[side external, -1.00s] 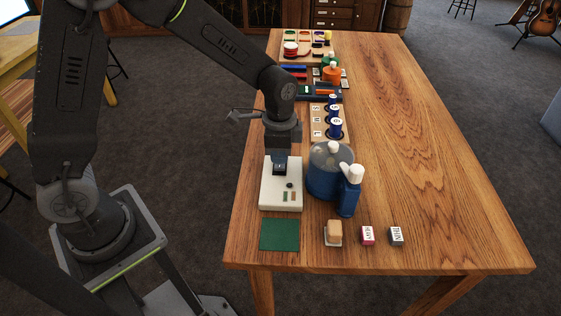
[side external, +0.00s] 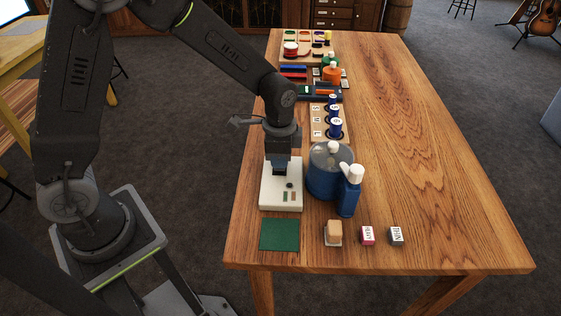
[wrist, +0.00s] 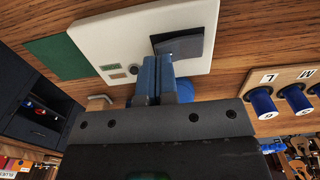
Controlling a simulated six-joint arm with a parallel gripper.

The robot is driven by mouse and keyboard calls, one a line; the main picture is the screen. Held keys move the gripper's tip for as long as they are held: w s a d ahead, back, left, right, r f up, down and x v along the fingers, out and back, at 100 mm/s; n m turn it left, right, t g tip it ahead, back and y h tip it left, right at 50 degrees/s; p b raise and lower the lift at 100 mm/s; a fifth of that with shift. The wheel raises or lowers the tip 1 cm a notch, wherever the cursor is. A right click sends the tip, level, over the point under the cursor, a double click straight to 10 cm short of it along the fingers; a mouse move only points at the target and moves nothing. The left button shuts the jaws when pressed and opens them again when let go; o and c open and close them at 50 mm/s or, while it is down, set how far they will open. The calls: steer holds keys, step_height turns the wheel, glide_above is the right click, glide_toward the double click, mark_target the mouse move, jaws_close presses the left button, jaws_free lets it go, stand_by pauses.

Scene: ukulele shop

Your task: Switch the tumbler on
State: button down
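A white panel (side external: 270,203) lies near the left edge of the table. In the wrist view the panel (wrist: 105,40) carries a broad dark rocker, the likely tumbler (wrist: 193,46), which looks tilted. A small round black button (wrist: 133,69) and two small rectangles, one greenish and one reddish-brown, are also on it. My gripper (wrist: 162,60) is shut, with its two blue fingers side by side and nothing between them. Its tips are over the rocker's near edge; I cannot tell whether they touch it. In the side view my gripper (side external: 283,173) hides most of the rocker.
A blue drum with a clear top (side external: 322,182) and a blue bottle (side external: 349,195) stand close right of the panel. A green mat (side external: 279,234) lies in front. A tan block (side external: 334,231) and two small boxes sit front right. The table's right side is clear.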

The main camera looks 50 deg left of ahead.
steer(key=shift+f, duration=0.65)
steer(key=shift+r, duration=3.55)
steer(key=shift+r, duration=0.15)
steer(key=s+a+r+n+t, duration=0.2)
steer(key=s+r+n, duration=0.2)
steer(key=s, duration=0.5)
steer(key=s+a+r+n+t, duration=0.2)
steer(key=s+r+n, duration=0.3)
steer(key=s+r, duration=0.3)
steer(key=shift+s+a+r+t, duration=0.2)
steer(key=shift+s+r+t, duration=0.2)
steer(key=shift+t, duration=0.4)
